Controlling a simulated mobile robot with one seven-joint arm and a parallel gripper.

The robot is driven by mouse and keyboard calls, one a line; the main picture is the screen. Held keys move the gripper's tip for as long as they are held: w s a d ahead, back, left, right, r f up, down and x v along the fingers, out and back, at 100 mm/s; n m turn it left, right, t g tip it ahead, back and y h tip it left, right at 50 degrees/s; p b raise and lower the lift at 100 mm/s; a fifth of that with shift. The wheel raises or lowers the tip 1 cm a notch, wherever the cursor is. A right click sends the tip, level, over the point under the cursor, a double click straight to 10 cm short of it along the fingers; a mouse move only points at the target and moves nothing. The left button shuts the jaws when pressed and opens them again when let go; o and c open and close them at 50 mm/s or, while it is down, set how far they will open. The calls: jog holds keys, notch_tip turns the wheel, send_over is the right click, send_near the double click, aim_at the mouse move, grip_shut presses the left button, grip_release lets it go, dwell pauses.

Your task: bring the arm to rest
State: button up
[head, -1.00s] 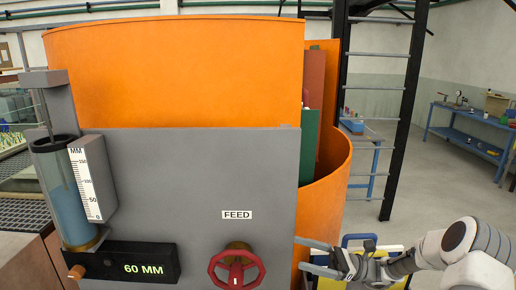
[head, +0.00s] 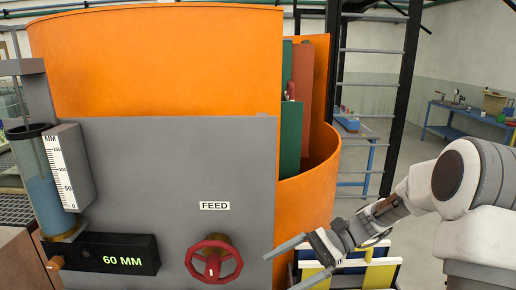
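My gripper (head: 291,262) is at the lower right of the head view, in front of the right edge of the grey panel (head: 240,150). Its two long grey fingers are spread apart with nothing between them. It is to the right of the red feed handwheel (head: 213,261) and clear of it. My arm reaches in from the right edge, with the wrist bent toward the panel. The black display (head: 100,258) reads 60 MM.
A gauge cylinder (head: 42,185) with blue liquid and a white scale stands at the left. A curved orange tank (head: 150,60) rises behind the panel. Yellow and blue boards (head: 375,274) stand below my wrist. A black ladder (head: 404,90) and blue workbench (head: 465,135) are farther back, with open floor between.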

jog(key=s+d+n+t+h+b, duration=0.2)
jog(key=s+n+t+h, duration=0.1)
jog(key=s+h, duration=0.1)
jog(key=s+d+r+n+t+h+b, duration=0.1)
jog(key=s+d+n+t+h+b, duration=0.1)
jog(key=s, duration=0.5)
jog(key=s+d+n+t+h+b, duration=0.2)
jog(key=s+d+n+t+h, duration=0.2)
jog(key=s+n+t+h, duration=0.1)
jog(key=shift+s+d+r+n+h+b, duration=0.35)
jog(key=shift+n+h, duration=0.35)
jog(key=shift+h, duration=0.5)
